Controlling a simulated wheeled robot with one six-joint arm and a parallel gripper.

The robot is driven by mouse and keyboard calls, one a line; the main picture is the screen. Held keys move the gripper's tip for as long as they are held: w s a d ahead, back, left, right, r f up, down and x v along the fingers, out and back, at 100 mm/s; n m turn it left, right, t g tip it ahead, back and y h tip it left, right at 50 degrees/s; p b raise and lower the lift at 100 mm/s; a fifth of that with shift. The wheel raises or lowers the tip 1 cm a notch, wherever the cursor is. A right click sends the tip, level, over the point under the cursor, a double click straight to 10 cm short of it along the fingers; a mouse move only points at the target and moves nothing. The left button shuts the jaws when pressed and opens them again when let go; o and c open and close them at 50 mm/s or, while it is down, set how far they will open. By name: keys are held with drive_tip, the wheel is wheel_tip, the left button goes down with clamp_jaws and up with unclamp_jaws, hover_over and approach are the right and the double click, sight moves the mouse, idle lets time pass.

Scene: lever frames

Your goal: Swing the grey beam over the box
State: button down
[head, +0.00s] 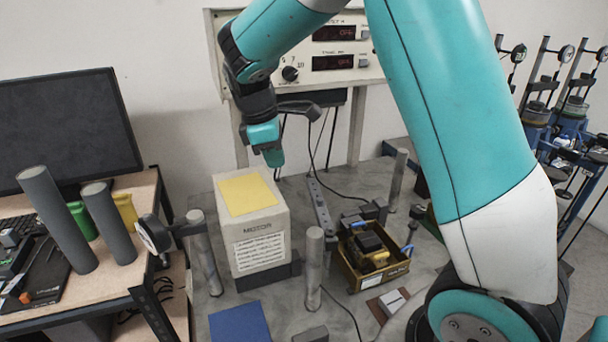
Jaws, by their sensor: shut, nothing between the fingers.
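My gripper (273,158) is shut and empty, pointing down near the back right of the cream box's top. It appears above and apart from the box and the bar, though depth is hard to judge.
Upright metal posts stand left (205,252), front (314,268) and back right (398,180) on the grey table. A small open brown tray (375,279) holds dark parts at right. A blue sheet (240,325) lies in front. An instrument panel (340,50) stands behind.

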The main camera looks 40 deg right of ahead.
drive_tip(key=w+d+f+n+g+h, duration=0.1)
drive_tip(key=w+d+f, duration=0.1)
drive_tip(key=w+d, duration=0.25)
drive_tip(key=s+p+x, duration=0.1)
drive_tip(key=p+x, duration=0.2)
drive_tip(key=x, duration=0.7)
drive_tip(key=shift+d, duration=0.4)
drive_tip(key=shift+s+g, duration=0.1)
drive_tip(key=shift+g, duration=0.2)
